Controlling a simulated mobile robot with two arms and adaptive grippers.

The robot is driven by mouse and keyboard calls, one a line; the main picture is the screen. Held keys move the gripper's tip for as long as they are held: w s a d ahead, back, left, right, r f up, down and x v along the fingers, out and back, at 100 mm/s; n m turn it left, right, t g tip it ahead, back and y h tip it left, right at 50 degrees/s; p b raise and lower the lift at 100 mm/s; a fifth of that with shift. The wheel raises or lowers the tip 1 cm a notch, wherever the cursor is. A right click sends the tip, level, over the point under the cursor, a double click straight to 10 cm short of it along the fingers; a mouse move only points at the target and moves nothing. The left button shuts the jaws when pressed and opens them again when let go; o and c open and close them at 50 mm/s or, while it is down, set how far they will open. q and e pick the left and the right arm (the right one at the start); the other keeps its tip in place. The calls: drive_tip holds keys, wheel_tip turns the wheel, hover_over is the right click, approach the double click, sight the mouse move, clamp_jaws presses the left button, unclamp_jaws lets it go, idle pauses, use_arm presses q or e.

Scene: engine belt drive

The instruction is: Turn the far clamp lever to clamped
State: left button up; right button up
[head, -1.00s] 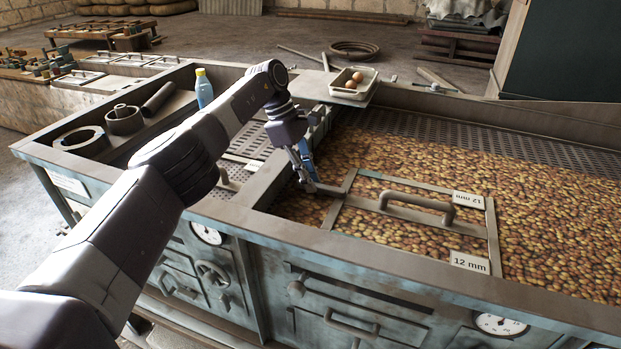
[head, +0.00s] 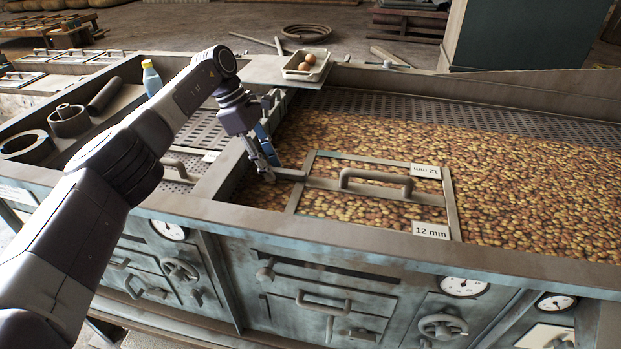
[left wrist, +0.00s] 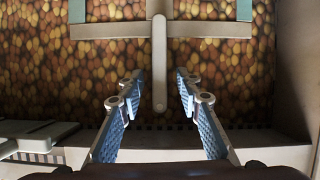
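A short grey lever (head: 290,174) sticks out from the left edge of the framed 12 mm screen (head: 300,184), which lies over the brown beans. In the left wrist view the lever (left wrist: 159,65) runs lengthwise from a crossbar, and its rounded end lies between my fingers. My left gripper (head: 267,172) is at the lever's free end, pointing down. In the left wrist view my left gripper (left wrist: 157,90) is open, with blue-padded fingers on either side of the lever and a visible gap on both sides. My right gripper is out of view.
The screen has a raised handle (head: 376,182). The trough's front rim (head: 330,232) runs close in front of the gripper. Gauges and handles line the front panel.

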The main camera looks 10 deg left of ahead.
use_arm(q)
drive_tip(key=shift+s+f+n, duration=0.1)
drive_tip(key=shift+n, duration=0.2)
